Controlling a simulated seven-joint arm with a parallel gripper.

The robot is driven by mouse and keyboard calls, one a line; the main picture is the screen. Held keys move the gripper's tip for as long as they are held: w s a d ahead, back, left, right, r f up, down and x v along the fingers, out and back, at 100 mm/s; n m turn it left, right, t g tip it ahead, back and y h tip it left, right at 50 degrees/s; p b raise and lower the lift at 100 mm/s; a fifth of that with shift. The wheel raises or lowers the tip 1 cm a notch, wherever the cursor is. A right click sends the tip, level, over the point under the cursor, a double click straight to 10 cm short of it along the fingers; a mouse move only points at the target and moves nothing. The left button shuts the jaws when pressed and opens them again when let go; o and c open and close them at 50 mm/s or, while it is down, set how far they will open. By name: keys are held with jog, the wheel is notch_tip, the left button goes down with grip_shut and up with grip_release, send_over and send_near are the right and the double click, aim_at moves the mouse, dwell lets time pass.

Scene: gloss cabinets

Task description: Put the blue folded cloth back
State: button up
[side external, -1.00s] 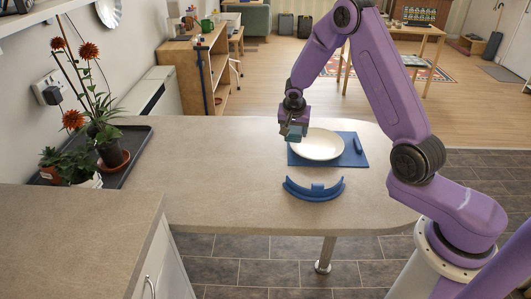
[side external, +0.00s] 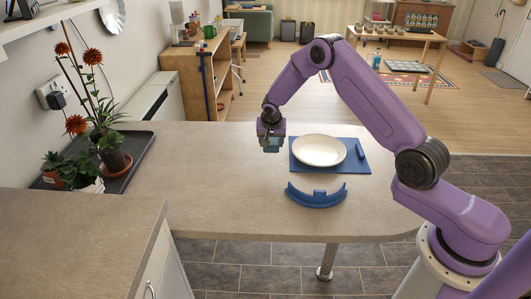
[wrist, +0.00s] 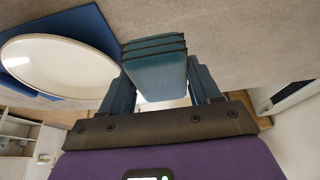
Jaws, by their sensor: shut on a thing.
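My gripper (side external: 271,146) is shut on the blue folded cloth (side external: 272,145), above the counter just left of the plate. In the wrist view the teal-blue cloth (wrist: 155,68) shows as a layered block between the two fingers (wrist: 162,88). A blue mat (side external: 348,164) lies flat on the counter with a white oval plate (side external: 319,150) on it; both also show at the left of the wrist view. A small dark blue item (side external: 359,152) lies on the mat right of the plate.
A curved blue holder (side external: 316,196) stands on the counter (side external: 215,185) in front of the mat. Potted plants (side external: 95,165) stand on a dark tray (side external: 130,150) at the left. The counter between tray and gripper is clear.

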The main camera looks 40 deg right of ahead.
send_over(266, 157)
jog(key=s+a, duration=0.1)
notch_tip(266, 157, down, 4)
jog(key=shift+s+a+f, duration=0.1)
jog(key=shift+f, duration=1.6)
jog(key=shift+f, duration=0.1)
jog(key=o, duration=1)
jog(key=v, duration=1.1)
jog(key=shift+a+r, duration=0.1)
jog(key=shift+r, duration=0.45)
